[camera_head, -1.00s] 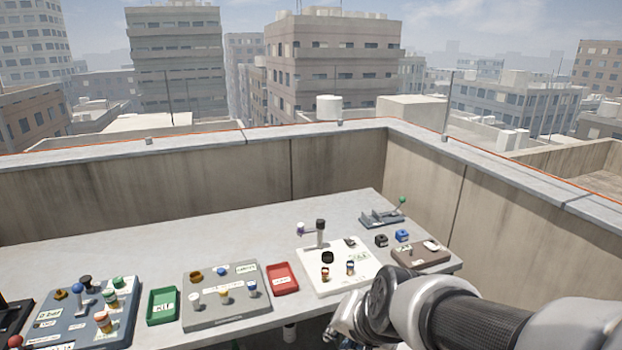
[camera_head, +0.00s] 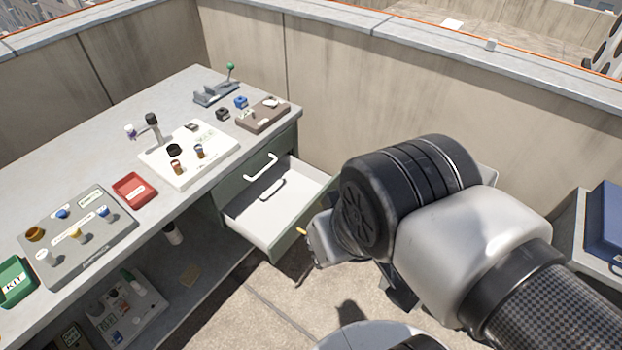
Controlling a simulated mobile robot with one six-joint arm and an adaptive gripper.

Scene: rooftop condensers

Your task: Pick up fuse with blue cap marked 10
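No marking 10 can be read at this size. A small blue-capped cylinder (camera_head: 103,213) stands on the grey board (camera_head: 120,238) at left. My gripper (camera_head: 312,250) is low, right of the bench and beside the open drawer, well apart from these pieces. My arm hides most of it, so its opening and contents cannot be told.
An open drawer (camera_head: 250,215) juts out under the bench's right end. A red tray (camera_head: 134,189) and green tray (camera_head: 14,282) stand on the bench (camera_head: 105,150). A lower shelf (camera_head: 200,296) holds another board. A blue case (camera_head: 607,225) is at far right.

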